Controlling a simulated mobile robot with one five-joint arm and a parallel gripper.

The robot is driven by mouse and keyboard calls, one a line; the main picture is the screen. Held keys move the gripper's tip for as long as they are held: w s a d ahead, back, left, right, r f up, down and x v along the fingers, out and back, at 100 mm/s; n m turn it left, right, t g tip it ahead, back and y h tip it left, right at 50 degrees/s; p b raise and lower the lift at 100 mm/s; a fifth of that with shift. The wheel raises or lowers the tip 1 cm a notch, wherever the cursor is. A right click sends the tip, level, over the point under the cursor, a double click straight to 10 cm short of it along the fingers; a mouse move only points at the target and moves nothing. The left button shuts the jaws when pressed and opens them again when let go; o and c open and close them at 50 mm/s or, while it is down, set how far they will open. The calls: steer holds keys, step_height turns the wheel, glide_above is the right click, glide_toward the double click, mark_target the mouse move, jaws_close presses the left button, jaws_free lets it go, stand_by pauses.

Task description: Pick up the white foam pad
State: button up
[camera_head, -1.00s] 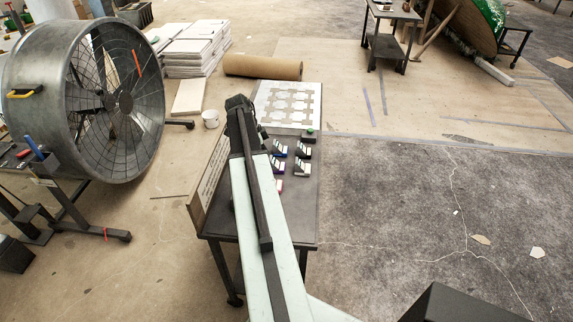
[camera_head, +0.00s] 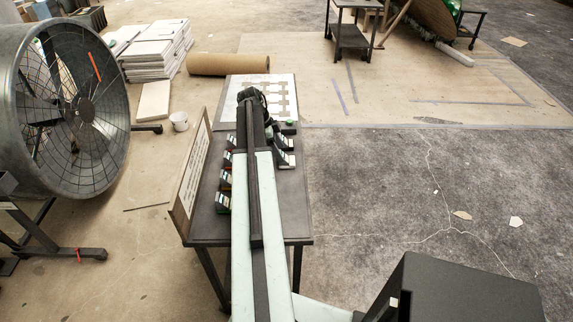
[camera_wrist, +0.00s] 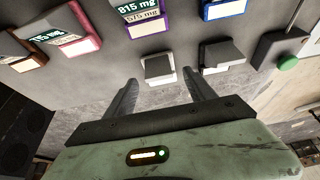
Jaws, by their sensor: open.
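In the wrist view, a small block with a grey top and white sides (camera_wrist: 158,68) lies on the dark table. It looks like the white foam pad, though its material is hard to tell. My gripper (camera_wrist: 161,78) is open and empty, with its two fingers pointing at this block, one towards each side. I cannot tell how high the fingertips are above it. In the head view, my arm covers the middle of the table, and I cannot pick out the white pad there.
Blocks with purple, blue, pink and brown edges lie around it, some with labels. A similar grey-topped block (camera_wrist: 221,56) is close to the right finger. A dark box with a green button (camera_wrist: 288,63) is further right. A leaning board (camera_head: 190,178) edges the table's (camera_head: 280,215) left side.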

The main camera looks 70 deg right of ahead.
steer(key=b+x, duration=0.2)
steer(key=x, duration=0.1)
steer(key=shift+f, duration=0.3)
steer(key=shift+s+r, duration=0.1)
steer(key=shift+r, duration=0.05)
steer(key=shift+c, duration=0.6)
jaws_close()
step_height(320, 180, up, 10)
steer(key=p, duration=1)
steer(key=shift+r, duration=0.1)
